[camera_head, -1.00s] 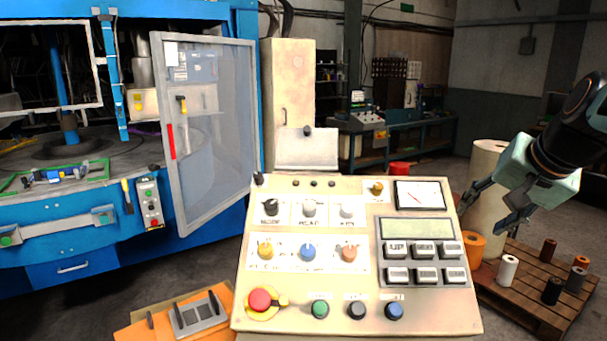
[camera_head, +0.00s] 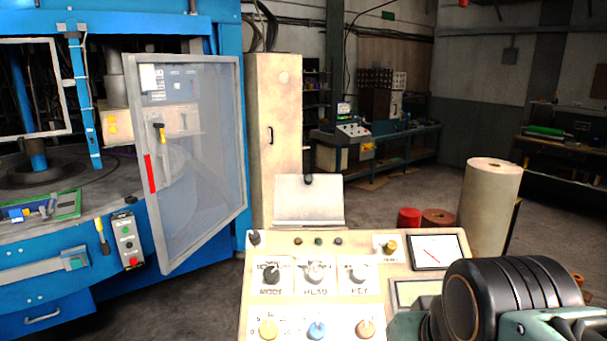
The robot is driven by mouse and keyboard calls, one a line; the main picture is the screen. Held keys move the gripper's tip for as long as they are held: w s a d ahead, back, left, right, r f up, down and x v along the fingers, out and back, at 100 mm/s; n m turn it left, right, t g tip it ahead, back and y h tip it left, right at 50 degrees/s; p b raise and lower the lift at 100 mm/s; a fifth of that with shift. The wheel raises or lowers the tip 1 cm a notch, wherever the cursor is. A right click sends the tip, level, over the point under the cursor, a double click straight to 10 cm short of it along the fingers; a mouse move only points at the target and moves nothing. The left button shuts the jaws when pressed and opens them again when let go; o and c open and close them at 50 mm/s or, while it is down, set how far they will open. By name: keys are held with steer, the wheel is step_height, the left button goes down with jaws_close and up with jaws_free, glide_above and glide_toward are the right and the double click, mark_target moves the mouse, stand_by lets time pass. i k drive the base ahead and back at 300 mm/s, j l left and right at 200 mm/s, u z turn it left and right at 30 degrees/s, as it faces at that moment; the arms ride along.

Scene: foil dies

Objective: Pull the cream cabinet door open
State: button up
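The cream cabinet (camera_head: 262,90) is a tall, narrow upright box behind the control console, left of the picture's middle. Its door looks shut. The lower part of the cabinet is hidden by the console's paper stand and the glazed machine door. Part of my arm, black and teal, shows at the bottom right over the console. My gripper's fingers do not show in this view, and nothing of mine is near the handle.
The cream control console (camera_head: 380,270) with knobs stands in front of the cabinet. A blue machine's open glazed door (camera_head: 200,160) juts out left of it. A large pale roll (camera_head: 490,195) and a red roll (camera_head: 409,218) stand right. Floor right of the cabinet looks clear.

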mark_target(279, 77)
steer(key=k+l+z, duration=0.15)
steer(key=z, duration=0.15)
steer(key=k+l+z, duration=0.1)
steer(key=l+z, duration=0.45)
steer(key=z, duration=0.3)
steer(key=l+z, duration=0.2)
steer(key=z, duration=0.3)
steer(key=i+l+z, duration=0.35)
steer(key=i+z, duration=0.2)
steer(key=i, duration=0.15)
steer(key=i+u, duration=0.35)
steer(key=i, duration=0.15)
steer(key=i+u, duration=0.35)
steer(key=i, duration=0.15)
steer(key=i+u, duration=0.4)
steer(key=i+l+u, duration=0.1)
steer(key=i+u, duration=0.35)
steer(key=i+j+u, duration=0.1)
steer(key=i+u, duration=0.2)
steer(key=i, duration=0.25)
steer(key=i+u, duration=0.35)
steer(key=i, duration=0.15)
steer(key=i+u, duration=0.25)
steer(key=i, duration=0.3)
steer(key=i+l+u, duration=0.15)
steer(key=i+u, duration=0.15)
steer(key=i, duration=0.2)
